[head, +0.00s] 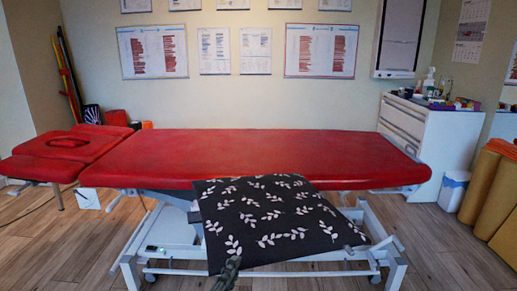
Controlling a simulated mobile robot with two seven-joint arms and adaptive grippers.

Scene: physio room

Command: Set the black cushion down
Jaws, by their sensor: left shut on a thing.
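The black cushion (275,220) has a white leaf pattern. It is tilted and hangs in front of the near long side of the red treatment table (250,150). Its top edge covers part of the table's front edge, and I cannot tell whether they touch. My left gripper (230,267) is at the cushion's lower front edge, left of its middle, and is shut on it. Most of that gripper is hidden or out of frame at the bottom.
The red table top is bare. Its white metal frame (130,266) stands below, around the cushion. A white cabinet (430,135) with small items stands at the right, near a white bin (453,190) and rolled tan mats (487,190). Wooden floor is free at the left.

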